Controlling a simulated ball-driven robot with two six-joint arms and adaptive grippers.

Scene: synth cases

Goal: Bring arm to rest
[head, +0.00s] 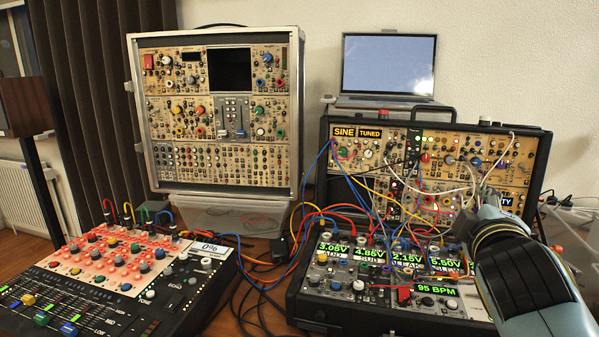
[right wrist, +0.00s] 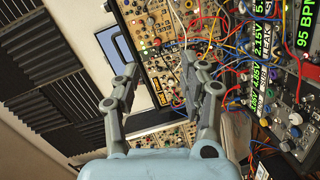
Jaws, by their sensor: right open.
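My right arm (head: 525,285) comes in from the lower right in the head view, in front of the right-hand synth case (head: 540,160). My right gripper (head: 474,214) is at its far end, and its fingers are partly hidden by the wrist. In the right wrist view the two grey fingers of the right gripper (right wrist: 160,85) stand wide apart with nothing held between them. Patch cables and a synth panel show beyond them. I cannot tell whether a finger touches a cable. My left gripper is not in view.
A lower module box with green displays (head: 408,292) lies near my right arm, with loose cables above it. A laptop (head: 388,65) stands on top behind. A tall synth case (head: 215,100) stands left of centre, and a red-lit mixer (head: 105,265) lies front left.

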